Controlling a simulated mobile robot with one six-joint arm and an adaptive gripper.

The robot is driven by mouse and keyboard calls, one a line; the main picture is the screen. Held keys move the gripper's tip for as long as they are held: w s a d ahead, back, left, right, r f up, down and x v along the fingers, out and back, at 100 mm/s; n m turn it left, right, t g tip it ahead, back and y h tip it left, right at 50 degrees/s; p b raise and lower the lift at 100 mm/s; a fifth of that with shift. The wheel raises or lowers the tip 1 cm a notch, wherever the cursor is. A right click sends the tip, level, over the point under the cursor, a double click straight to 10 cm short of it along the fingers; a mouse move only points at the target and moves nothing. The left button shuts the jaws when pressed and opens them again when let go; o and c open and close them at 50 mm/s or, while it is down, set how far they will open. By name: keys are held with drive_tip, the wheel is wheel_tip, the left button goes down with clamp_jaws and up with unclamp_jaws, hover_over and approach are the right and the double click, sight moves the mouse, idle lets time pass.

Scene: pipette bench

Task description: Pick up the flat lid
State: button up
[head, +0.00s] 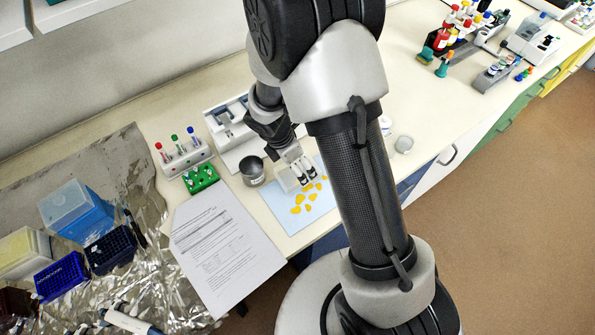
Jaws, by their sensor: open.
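My gripper (306,178) points down over the light blue mat (279,214), its dark fingertips apart. A small pale, clear-looking flat piece (286,181) shows at the left of the fingers, on or just above the mat's upper edge. I cannot tell whether it is the flat lid or a shallow dish, nor whether the fingers touch it. Several yellow pieces (297,210) lie on the mat just below the gripper. A small round greyish item (403,144) stands right of my arm; its top is too small to make out. My arm hides part of the bench.
A metal cup (252,172) stands close left of the gripper. A white tube rack (184,160), a green rack (201,179) and a printed sheet (222,250) lie further left. Blue tip boxes (62,275) stand on crumpled foil. The bench right of my arm has free room.

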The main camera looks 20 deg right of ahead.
drive_tip(key=b+x, duration=0.1)
drive_tip(key=x, duration=0.3)
drive_tip(key=shift+w+a+f, duration=0.1)
drive_tip(key=shift+c, duration=0.2)
drive_tip(key=c, duration=0.9)
